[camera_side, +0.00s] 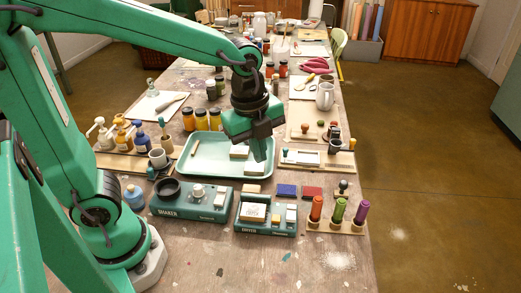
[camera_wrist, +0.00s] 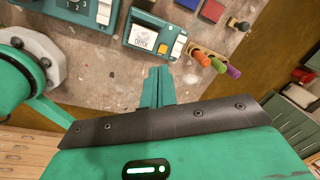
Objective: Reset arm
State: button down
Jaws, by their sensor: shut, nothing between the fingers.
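My green arm reaches over the table from the left in the side view. My gripper (camera_side: 259,150) points down above the pale green tray (camera_side: 194,168), with its fingers shut and empty. In the wrist view my gripper (camera_wrist: 160,72) also shows as two green fingers together, with nothing between them. A small pale block (camera_side: 239,151) lies in the tray beside the fingers, and another pale block (camera_side: 254,169) lies just below them. The fingers partly hide the tray's right side.
A shaker device (camera_side: 190,205) and a second teal device (camera_side: 265,215) stand at the front. Orange, green and purple cylinders (camera_side: 338,212) stand in a wooden rack at the front right. Jars (camera_side: 200,118) and pump bottles (camera_side: 122,133) stand left and behind. Bare table shows at the front.

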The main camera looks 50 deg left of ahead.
jog(key=s+a+r+n+t, duration=0.4)
jog(key=s+a+n, duration=0.4)
jog(key=n, duration=1.2)
jog(key=shift+s, duration=0.45)
